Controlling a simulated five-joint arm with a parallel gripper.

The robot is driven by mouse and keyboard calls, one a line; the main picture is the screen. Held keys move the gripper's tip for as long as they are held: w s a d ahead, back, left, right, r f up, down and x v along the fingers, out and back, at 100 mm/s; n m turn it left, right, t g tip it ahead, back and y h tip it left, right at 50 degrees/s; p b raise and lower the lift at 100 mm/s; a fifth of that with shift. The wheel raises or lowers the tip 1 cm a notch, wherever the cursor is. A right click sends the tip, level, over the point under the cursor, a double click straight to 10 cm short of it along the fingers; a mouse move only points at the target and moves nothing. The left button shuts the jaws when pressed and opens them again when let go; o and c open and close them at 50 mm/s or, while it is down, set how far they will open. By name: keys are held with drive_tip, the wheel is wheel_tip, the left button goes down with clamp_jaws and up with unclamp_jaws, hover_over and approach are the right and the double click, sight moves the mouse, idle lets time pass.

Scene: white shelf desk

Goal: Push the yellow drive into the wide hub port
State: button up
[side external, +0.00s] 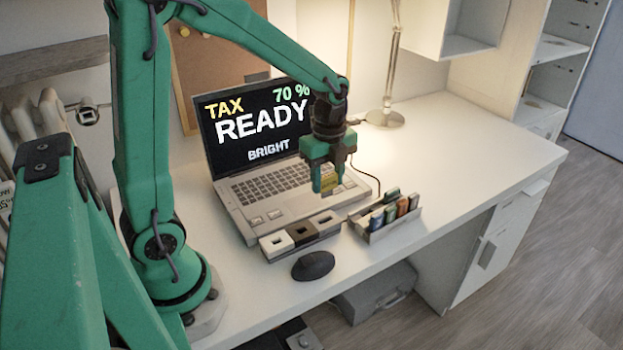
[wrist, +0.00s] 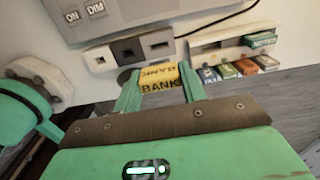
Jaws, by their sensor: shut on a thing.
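The yellow drive (wrist: 159,85), labelled BANK, is held between the two green fingers of my gripper (wrist: 158,75) in the wrist view. In the side view the yellow drive (side external: 329,184) shows between the fingers of my gripper (side external: 327,188), above the laptop's front right part. The hub (side external: 300,234) is a low three-part box on the desk in front of the laptop. In the wrist view the wide hub port (wrist: 160,44) is in the light right-hand part, beyond the drive and apart from it. The dark middle and light left parts have smaller ports.
The laptop (side external: 264,179) stands open, showing TAX, 70 %, READY and BRIGHT. A tray (side external: 374,237) of several coloured drives sits right of the hub. A dark mouse (side external: 313,265) lies in front of the hub near the desk edge. The desk's right side (side external: 480,145) is clear.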

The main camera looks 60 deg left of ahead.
sight(326, 189)
drive_tip(key=shift+s+f, duration=0.15)
drive_tip(key=shift+f, duration=0.05)
idle(0.4)
drive_tip(key=shift+f, duration=2.7)
drive_tip(key=shift+f, duration=1.7)
drive_tip(key=o, duration=1)
drive_tip(key=shift+r, duration=0.2)
drive_tip(key=shift+r, duration=3.7)
